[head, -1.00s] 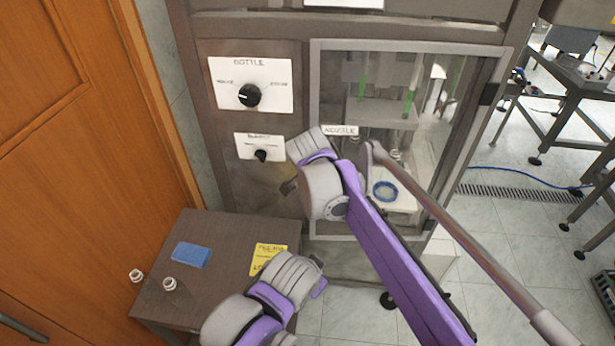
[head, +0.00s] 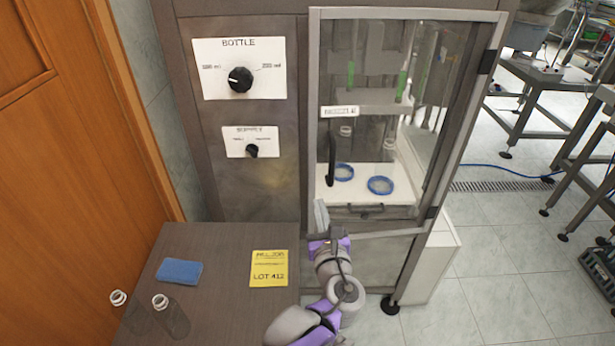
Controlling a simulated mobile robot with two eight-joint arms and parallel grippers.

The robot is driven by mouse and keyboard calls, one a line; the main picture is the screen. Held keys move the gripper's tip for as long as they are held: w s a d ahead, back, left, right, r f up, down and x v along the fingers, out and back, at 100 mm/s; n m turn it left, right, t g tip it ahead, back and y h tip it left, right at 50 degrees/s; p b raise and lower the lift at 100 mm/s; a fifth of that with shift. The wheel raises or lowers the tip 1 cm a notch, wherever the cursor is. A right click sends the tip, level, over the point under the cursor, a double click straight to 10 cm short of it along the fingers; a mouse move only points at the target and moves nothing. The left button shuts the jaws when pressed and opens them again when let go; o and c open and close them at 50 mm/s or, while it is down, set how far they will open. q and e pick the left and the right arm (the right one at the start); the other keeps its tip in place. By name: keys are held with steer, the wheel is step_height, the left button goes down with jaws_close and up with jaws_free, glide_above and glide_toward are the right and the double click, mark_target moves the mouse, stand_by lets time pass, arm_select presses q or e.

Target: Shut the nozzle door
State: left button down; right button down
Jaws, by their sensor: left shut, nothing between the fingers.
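The nozzle door (head: 411,15) is a grey-framed clear panel on the front of the machine, hinged on its right side. It carries a NOZZLE label (head: 340,111) and a dark upright handle (head: 331,160) near its left edge. The door lies close to the machine front; I cannot tell whether it is fully flush. My left gripper (head: 321,213) is shut and empty, at the door's lower left edge below the handle. I cannot tell whether it touches the frame. My right gripper is out of view.
Behind the panel are blue rings (head: 380,185) on a white surface. Left of the door are a BOTTLE knob (head: 240,79) and a smaller knob (head: 252,151).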

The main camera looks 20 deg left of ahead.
arm_select(q)
glide_toward(313, 162)
steer(key=shift+m, duration=0.4)
steer(key=x, duration=0.6)
steer(key=shift+w+a+p, duration=0.2)
steer(key=shift+w+p, duration=0.1)
steer(key=shift+w, duration=0.05)
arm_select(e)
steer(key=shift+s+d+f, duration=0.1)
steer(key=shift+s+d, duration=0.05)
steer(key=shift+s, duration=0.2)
